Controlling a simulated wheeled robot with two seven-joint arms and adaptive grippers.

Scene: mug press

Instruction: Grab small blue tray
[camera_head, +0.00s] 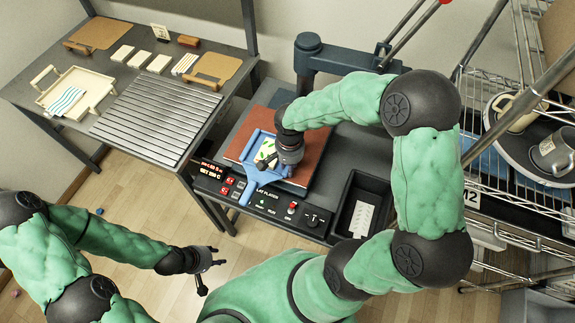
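The small blue tray (247,188) lies on the reddish-brown plate (312,150) of the press, with its narrow end toward the front left. A pale piece with green and yellow patches lies inside it. My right gripper (267,163) points down over the tray, close to that piece. The wrist hides part of the tray, and I cannot tell whether the fingers touch it or are closed. My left gripper (214,278) is open and empty, low in front of the press and apart from the tray.
The press's control panel (262,204) runs along the front, with a dark bin (345,222) on its right. A grey table with a slatted rack (158,118) stands at left. A wire shelf with a grey mug (552,155) stands at right.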

